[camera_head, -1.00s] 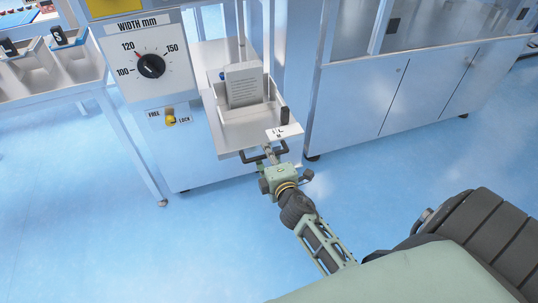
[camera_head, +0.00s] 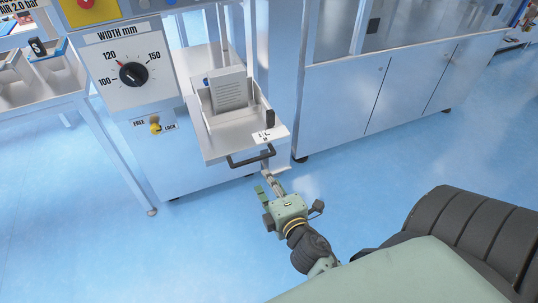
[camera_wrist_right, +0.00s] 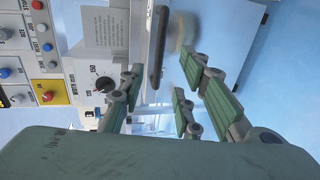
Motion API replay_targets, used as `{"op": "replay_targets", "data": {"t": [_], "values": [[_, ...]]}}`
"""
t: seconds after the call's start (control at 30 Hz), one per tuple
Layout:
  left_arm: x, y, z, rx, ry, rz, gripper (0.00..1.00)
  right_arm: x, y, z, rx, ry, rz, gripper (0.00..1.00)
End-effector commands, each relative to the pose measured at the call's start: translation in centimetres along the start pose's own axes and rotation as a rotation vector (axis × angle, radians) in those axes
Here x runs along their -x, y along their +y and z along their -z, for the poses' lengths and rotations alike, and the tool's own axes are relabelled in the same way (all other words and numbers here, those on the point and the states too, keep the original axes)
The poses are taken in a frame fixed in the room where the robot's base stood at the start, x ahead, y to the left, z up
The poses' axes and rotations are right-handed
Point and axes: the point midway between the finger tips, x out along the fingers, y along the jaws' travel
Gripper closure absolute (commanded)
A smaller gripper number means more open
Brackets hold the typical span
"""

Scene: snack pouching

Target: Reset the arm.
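My right gripper (camera_head: 268,186) is at the end of my green and dark arm, just in front of the tray's black handle (camera_head: 250,157). In the right wrist view my right gripper (camera_wrist_right: 160,88) has its green fingers spread wide, with nothing held. The handle (camera_wrist_right: 157,50) shows beyond the fingertips, and I see a gap between them in the head view. The handle is fixed to the front of a metal tray (camera_head: 222,146) that sticks out of the machine. My left gripper is not in view.
The machine's width dial (camera_head: 133,74) and yellow free/lock knob (camera_head: 155,128) are left of the tray. A printed card (camera_head: 229,91) stands in the tray. A table with bins (camera_head: 50,70) is at the left, and metal cabinets (camera_head: 345,98) at the right. Blue floor is clear in front.

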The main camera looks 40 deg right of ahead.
Motion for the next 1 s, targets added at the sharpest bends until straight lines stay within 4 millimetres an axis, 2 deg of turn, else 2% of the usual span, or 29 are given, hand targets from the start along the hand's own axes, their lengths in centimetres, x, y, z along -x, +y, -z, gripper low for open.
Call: {"op": "replay_targets", "data": {"t": [0.37, 0.47, 0.57, 0.67, 0.7, 0.77, 0.8, 0.87, 0.9, 0.97, 1.0], "values": [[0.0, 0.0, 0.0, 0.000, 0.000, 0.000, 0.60, -0.1, -0.1, 0.0, -0.001, 0.000, 0.001, 0.69], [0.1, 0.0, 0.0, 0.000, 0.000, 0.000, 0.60, -0.2, -1.4, 0.3, -0.027, 0.007, 0.029, 0.69], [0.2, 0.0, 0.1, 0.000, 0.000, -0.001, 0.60, -0.3, -5.5, 1.2, -0.108, 0.021, 0.111, 0.69], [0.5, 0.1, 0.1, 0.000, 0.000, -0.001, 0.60, 0.2, -12.1, 2.5, -0.236, 0.028, 0.248, 0.69], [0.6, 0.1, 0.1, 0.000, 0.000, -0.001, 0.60, 0.7, -15.1, 3.0, -0.294, 0.024, 0.311, 0.69], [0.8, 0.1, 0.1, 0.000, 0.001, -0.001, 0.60, 1.8, -19.6, 3.6, -0.384, 0.010, 0.409, 0.69], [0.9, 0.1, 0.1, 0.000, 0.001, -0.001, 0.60, 2.8, -22.5, 3.9, -0.440, -0.007, 0.473, 0.69], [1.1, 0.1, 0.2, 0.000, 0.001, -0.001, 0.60, 4.5, -26.7, 4.2, -0.521, -0.040, 0.571, 0.69], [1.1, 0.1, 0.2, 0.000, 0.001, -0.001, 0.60, 5.9, -29.5, 4.2, -0.574, -0.070, 0.635, 0.69], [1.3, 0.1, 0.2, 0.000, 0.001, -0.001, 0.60, 8.3, -33.4, 4.1, -0.647, -0.125, 0.730, 0.69], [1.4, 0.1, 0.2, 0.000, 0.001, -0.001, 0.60, 10.1, -35.9, 3.9, -0.694, -0.169, 0.791, 0.69]]}}
